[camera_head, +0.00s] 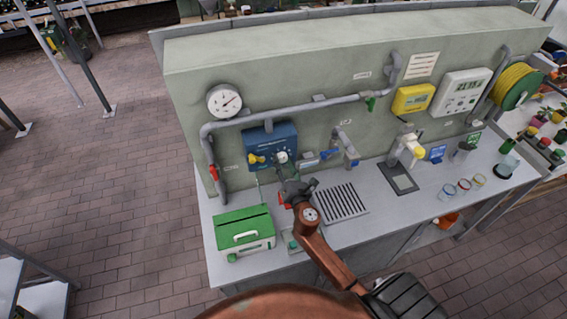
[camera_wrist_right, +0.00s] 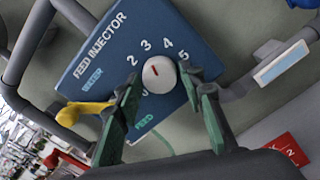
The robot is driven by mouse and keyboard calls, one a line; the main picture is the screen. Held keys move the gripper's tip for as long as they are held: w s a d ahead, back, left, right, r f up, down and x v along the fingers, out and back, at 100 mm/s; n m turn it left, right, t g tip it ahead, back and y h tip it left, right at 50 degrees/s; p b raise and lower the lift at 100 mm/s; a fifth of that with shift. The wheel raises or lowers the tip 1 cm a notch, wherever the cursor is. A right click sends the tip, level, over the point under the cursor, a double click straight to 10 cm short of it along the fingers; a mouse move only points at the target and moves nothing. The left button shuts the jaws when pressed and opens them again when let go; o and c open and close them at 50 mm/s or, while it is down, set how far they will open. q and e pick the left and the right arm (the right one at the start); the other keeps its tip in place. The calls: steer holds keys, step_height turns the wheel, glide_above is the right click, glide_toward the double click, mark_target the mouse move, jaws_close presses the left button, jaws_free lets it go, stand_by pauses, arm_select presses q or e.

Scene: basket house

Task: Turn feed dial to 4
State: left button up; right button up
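The feed injector is a blue box (camera_head: 259,139) on the grey-green wall, also large in the right wrist view (camera_wrist_right: 120,60). Its feed dial is a round white knob (camera_head: 282,157) with a short red mark, clear in the wrist view (camera_wrist_right: 160,75). Numbers 2 to 5 show around it; a lower one is partly hidden. The mark points up and left, toward about 2 or 3; I cannot tell exactly. My right gripper (camera_head: 289,172) is open, its green-padded fingers (camera_wrist_right: 161,86) on either side of the dial's lower part. Contact is unclear. My left gripper is out of view.
A yellow valve handle (camera_wrist_right: 84,112) sits on the box's left, close to one finger. A grey pipe (camera_head: 290,108) runs above. Below are the counter (camera_head: 375,200), a green-topped box (camera_head: 243,229) and a drain grate (camera_head: 340,203). A blue-handled tap (camera_head: 330,154) is to the right.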

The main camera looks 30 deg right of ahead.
steer(key=c, duration=0.8)
steer(key=m+b, duration=0.1)
steer(key=m, duration=0.6)
steer(key=shift+m, duration=0.5)
steer(key=o, duration=1.2)
